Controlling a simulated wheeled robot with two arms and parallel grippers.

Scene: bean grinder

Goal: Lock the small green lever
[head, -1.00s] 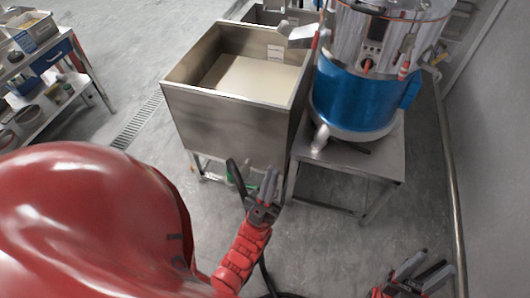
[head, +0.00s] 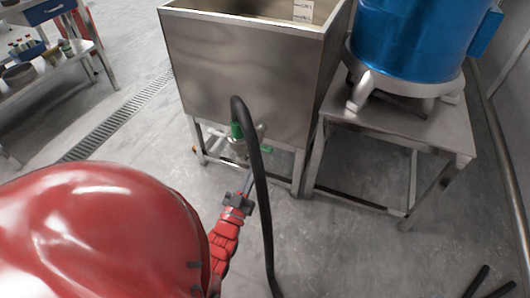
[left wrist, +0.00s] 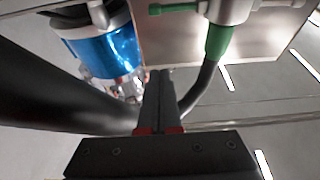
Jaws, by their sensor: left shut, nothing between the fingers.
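The small green lever (head: 266,149) sticks out to the right of the metal valve under the steel tank. In the left wrist view the lever (left wrist: 175,8) is a green bar at the top edge, left of the valve body (left wrist: 230,10). A green hose fitting (head: 237,130) sits on the valve. My left gripper (head: 248,178) is just below and in front of the valve, apart from the lever. Its fingers (left wrist: 160,75) are shut and empty, pointing toward the tank. My right gripper (head: 494,279) is at the bottom right corner, partly cut off, with its fingers apart.
A thick black hose (head: 262,205) loops from the fitting down to the floor, close beside my left gripper. The steel tank (head: 240,65) stands above. A steel table (head: 400,120) with a blue machine (head: 415,35) is on the right. The floor in front is clear.

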